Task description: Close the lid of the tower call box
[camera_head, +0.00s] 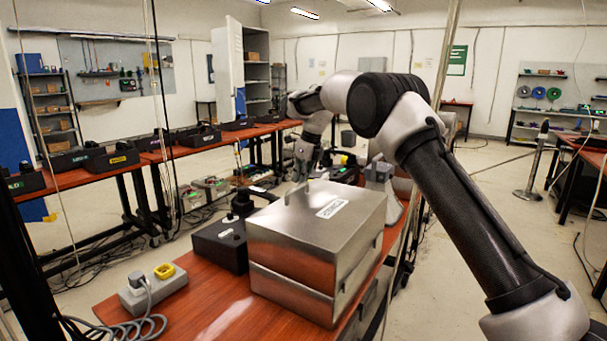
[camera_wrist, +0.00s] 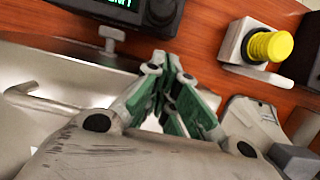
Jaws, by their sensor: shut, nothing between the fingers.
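A brushed-metal box (camera_head: 312,235) with a white label on top stands on the red-brown table. The label is too small to read, so I cannot tell whether this is the tower call box. A seam runs around its middle, and its top lies flat. My gripper (camera_head: 304,172) is beyond the box's far top edge, partly hidden. In the wrist view my gripper (camera_wrist: 168,68) is shut and empty, with green finger parts. A shiny metal surface (camera_wrist: 65,82) lies beside and below it there; contact cannot be told.
A black unit (camera_head: 222,243) stands left of the metal box. A grey control box with a yellow button (camera_head: 164,271) and coiled cable is at front left. The wrist view shows a yellow button (camera_wrist: 270,46) and a black device with green display (camera_wrist: 105,8).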

